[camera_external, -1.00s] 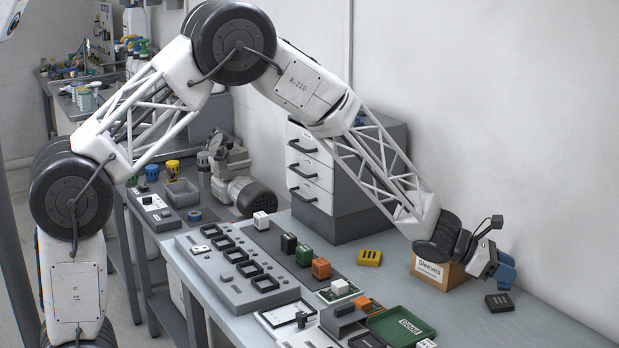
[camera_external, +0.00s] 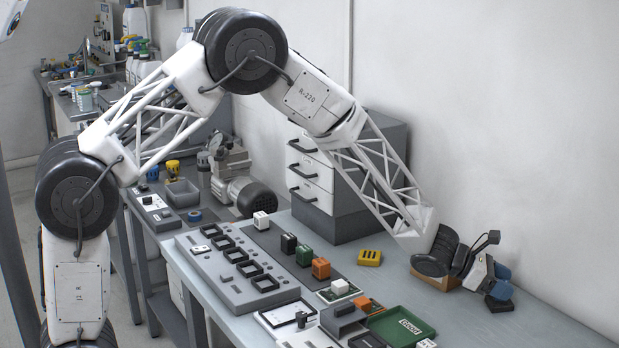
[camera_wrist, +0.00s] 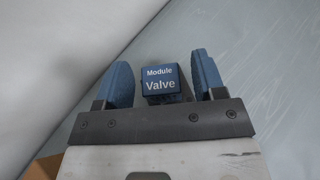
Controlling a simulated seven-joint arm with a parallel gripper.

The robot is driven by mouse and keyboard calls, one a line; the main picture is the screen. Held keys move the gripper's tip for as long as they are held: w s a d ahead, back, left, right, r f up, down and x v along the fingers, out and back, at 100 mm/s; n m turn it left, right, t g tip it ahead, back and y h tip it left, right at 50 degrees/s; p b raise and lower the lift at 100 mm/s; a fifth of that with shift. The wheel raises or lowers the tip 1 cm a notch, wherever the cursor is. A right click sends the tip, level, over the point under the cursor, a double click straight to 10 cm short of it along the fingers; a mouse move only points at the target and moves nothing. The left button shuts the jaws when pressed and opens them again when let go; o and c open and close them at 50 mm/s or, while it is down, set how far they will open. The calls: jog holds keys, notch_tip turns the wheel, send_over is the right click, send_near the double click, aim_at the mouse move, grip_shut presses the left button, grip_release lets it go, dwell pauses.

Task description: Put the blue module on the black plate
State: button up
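The blue module (camera_wrist: 160,85), a small box with white "Module Valve" lettering, shows in the wrist view between my two blue fingers. My gripper (camera_wrist: 162,78) is open, with a narrow grey gap on each side of the module. A dark strip shows just under the module in the wrist view. My gripper hides the module in the external view; I cannot tell whether it touches the plate.
A cardboard box (camera_external: 450,283) stands beside my gripper, partly behind my wrist. A yellow slotted plate (camera_external: 369,257) lies left of it. Several small cubes, a grey fixture (camera_external: 240,266) and a green tray (camera_external: 402,327) are farther left. The bench right of the black plate is clear.

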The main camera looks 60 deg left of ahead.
jog(key=shift+r, duration=0.15)
jog(key=v, duration=1.2)
dwell(0.3)
dwell(0.4)
jog(key=s+r+m+g, duration=0.2)
jog(key=s+r+m, duration=0.3)
jog(key=s, duration=0.3)
jog(key=s+r+m+g+y, duration=0.1)
jog(key=s+r+m+g, duration=0.1)
jog(key=s+r+m, duration=0.4)
jog(key=s+r+m+g, duration=0.2)
jog(key=s+r+m, duration=0.2)
jog(key=s, duration=0.5)
jog(key=s+a+r+m+y, duration=0.1)
jog(key=s+a+m+y, duration=0.2)
jog(key=s, duration=0.6)
jog(key=s+a+m+y, duration=0.2)
jog(key=s+a+m, duration=0.3)
jog(key=s, duration=0.4)
jog(key=s+a+r+m+g+y, duration=0.1)
jog(key=s+a+m+y, duration=0.2)
jog(key=s, duration=0.5)
jog(key=a+m, duration=0.1)
jog(key=a, duration=0.1)
jog(key=shift+s+a+r+y, duration=0.25)
jog(key=shift+s+r+y, duration=0.05)
jog(key=shift+s, duration=0.1)
